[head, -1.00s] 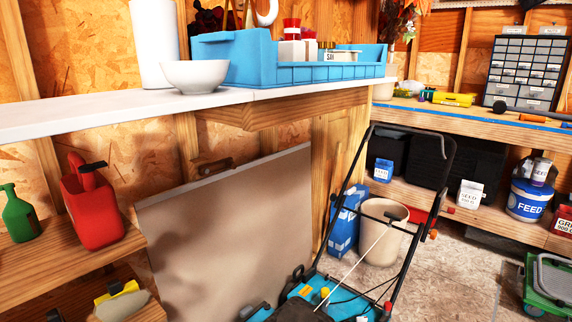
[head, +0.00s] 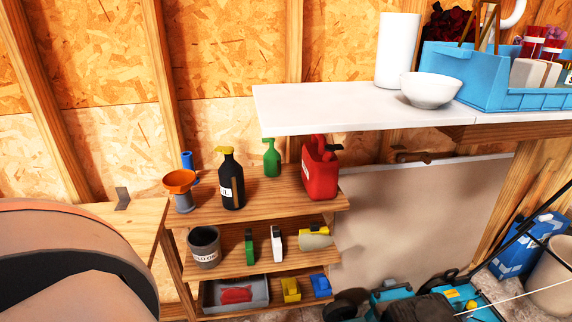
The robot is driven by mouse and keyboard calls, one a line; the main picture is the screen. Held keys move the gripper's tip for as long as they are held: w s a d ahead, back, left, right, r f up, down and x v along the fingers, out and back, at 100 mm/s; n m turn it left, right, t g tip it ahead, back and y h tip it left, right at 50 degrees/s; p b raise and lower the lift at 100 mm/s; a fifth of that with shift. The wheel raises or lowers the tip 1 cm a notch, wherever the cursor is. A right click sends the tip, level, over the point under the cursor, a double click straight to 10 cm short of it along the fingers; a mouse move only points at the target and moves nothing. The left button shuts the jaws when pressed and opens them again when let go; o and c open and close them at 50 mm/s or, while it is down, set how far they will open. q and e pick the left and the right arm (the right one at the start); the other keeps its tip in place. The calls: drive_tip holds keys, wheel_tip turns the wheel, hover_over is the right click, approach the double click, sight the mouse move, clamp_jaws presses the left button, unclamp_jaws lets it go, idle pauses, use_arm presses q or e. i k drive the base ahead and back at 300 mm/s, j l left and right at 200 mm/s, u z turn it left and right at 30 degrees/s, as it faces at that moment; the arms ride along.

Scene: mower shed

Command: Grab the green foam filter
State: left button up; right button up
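A small upright green piece (head: 249,245) stands on the middle shelf (head: 263,262), between a grey pot and a white piece. It is too small to tell whether it is the green foam filter. A green bottle (head: 272,158) stands on the top shelf (head: 265,203). Neither of my grippers is in view. A rounded part, probably of my own arm, fills the lower left corner.
A black bottle (head: 231,183), red can (head: 320,172) and orange funnel (head: 181,183) crowd the top shelf. A grey pot (head: 204,247) is below; a grey bin (head: 240,291) sits lowest. A white counter (head: 350,113) overhangs the right. A mower (head: 430,301) stands lower right.

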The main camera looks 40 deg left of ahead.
sight(249, 248)
drive_tip(key=u, duration=1.55)
